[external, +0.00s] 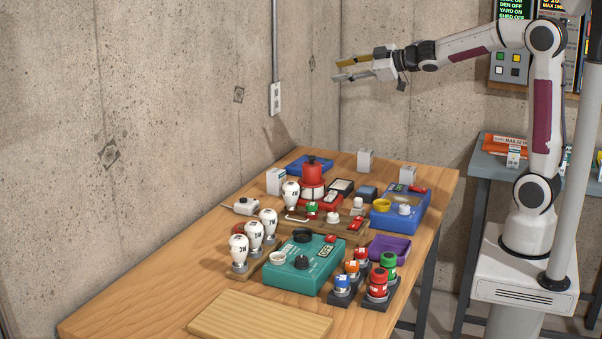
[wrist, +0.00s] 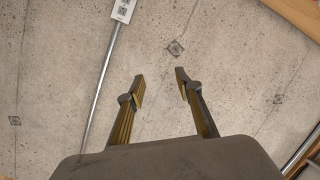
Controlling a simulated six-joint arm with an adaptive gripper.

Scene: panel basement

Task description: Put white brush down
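My gripper (external: 337,70) is raised high above the table, near the concrete wall. Its two fingers are spread apart with nothing between them; the open fingers also show in the wrist view (wrist: 160,76). I cannot make out a white brush in either view. Several white bulb-shaped pieces (external: 254,237) with dark lettering stand upright at the left of the cluster on the wooden table (external: 165,285). A small white item (external: 245,206) with a dark tip lies behind them; I cannot tell what it is.
A teal box (external: 290,276), a blue box (external: 383,222), a purple tray (external: 402,242), a red container (external: 313,173) and red, green, orange and blue knobs (external: 377,284) crowd the table. A bare wooden board (external: 260,318) lies in front. The table's front left is clear.

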